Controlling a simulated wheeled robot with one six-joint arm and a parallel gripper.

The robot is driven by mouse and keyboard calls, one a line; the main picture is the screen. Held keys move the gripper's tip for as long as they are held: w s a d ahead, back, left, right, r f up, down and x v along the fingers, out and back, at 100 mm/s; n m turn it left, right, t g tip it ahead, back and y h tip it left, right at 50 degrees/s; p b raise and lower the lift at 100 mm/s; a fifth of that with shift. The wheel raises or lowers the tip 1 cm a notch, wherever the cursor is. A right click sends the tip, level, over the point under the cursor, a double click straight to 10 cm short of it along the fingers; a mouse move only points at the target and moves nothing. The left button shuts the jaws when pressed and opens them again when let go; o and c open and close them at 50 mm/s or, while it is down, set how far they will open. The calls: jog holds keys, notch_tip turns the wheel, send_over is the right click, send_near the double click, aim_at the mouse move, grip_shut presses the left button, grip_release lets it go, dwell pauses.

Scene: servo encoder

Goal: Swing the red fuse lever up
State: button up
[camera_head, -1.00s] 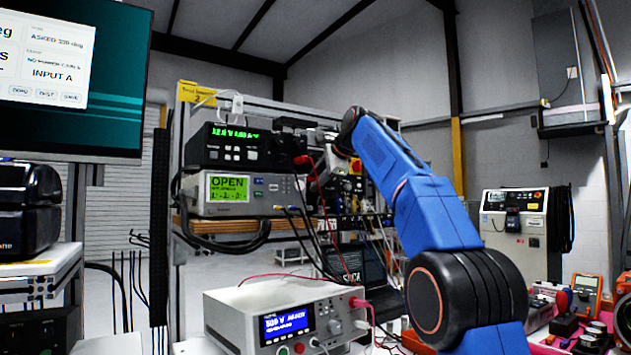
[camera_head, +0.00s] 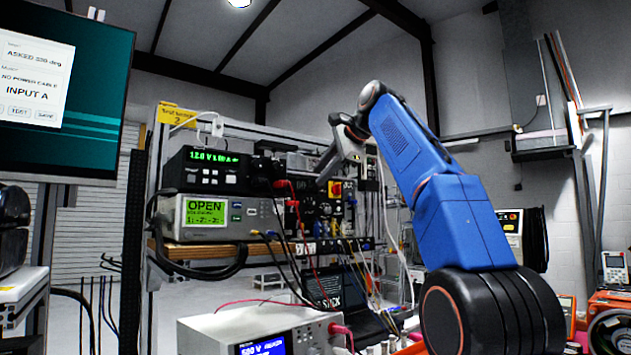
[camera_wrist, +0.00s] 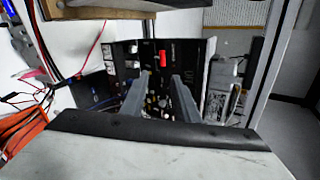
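A small red lever (camera_wrist: 163,58) shows on a dark panel (camera_wrist: 185,60) in the wrist view, just beyond my fingertips and roughly in line with the gap between them. My gripper (camera_wrist: 159,80) has its two grey fingers apart, with nothing held between them. In the head view my gripper (camera_head: 326,168) is in front of the rack's right part, near a red and yellow switch (camera_head: 336,188). I cannot tell whether that switch is the same red part. The gap from fingertips to lever is hard to judge.
A power supply (camera_head: 215,170) and a meter reading OPEN (camera_head: 215,216) stand on the rack's left. Several cables hang below the panel. A grey instrument (camera_head: 215,335) with a blue display sits in front. A monitor (camera_head: 100,80) is at the left.

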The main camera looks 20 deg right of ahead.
jog(key=shift+s+r, duration=0.15)
jog(key=shift+s, duration=0.15)
jog(key=shift+c, duration=0.3)
grip_shut()
jog(key=n+t+y, duration=0.1)
jog(key=n+t, duration=0.1)
jog(key=t, duration=0.1)
send_near(294, 202)
jog(key=x, duration=0.6)
jog(key=shift+w+a, duration=0.15)
